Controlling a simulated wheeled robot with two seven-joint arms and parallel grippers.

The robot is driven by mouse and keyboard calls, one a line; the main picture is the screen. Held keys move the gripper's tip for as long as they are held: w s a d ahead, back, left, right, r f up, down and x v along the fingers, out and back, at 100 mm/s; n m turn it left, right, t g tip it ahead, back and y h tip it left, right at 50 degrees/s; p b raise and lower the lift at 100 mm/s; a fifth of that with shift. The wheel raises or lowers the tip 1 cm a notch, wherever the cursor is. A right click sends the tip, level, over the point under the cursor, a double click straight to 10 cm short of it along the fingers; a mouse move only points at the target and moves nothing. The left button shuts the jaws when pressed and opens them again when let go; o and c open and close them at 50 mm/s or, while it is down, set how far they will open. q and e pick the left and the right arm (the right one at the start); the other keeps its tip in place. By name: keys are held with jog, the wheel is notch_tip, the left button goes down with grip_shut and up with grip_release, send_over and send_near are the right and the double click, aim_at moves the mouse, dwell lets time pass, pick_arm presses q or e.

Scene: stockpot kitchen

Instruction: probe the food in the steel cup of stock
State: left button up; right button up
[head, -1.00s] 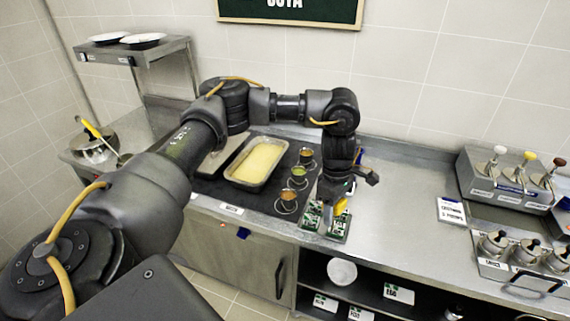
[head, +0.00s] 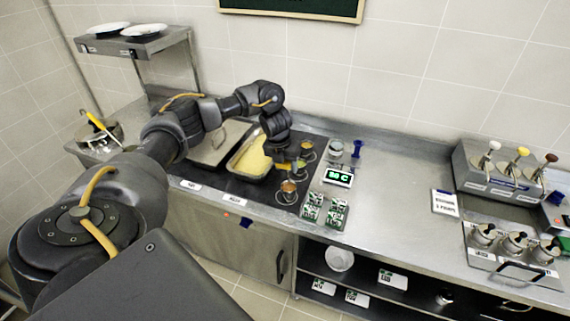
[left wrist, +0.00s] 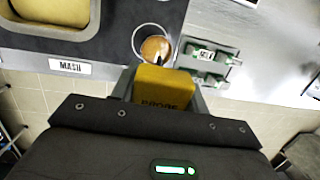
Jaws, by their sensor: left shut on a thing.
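My left gripper (head: 287,164) is shut on the yellow probe (left wrist: 163,90), whose body reads "PROBE" in the left wrist view. Small steel cups stand in a row on the dark mat beside the tray. The near cup (head: 288,187) holds orange-brown food and also shows in the left wrist view (left wrist: 155,48). The middle cup (head: 299,170) is partly hidden by my gripper. The far cup (head: 306,147) stands behind it. A dark thin part of the probe shows at the near cup's edge in the wrist view; I cannot tell whether it touches the food. No cup label is readable as stock.
A tray of yellow mash (head: 243,168) lies left of the cups. A display with green digits (head: 338,177), green cards (head: 325,208) and a blue stand (head: 357,149) are to the right. A dispenser (head: 504,178) stands far right. The middle counter is clear.

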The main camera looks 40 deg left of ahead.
pick_arm(q)
jog(key=shift+f+b, duration=2.9)
jog(key=shift+f, duration=0.95)
jog(key=shift+r, duration=0.1)
dwell(2.1)
notch_tip(320, 180, up, 9)
jog(key=p, duration=0.7)
jog(key=shift+f, duration=0.2)
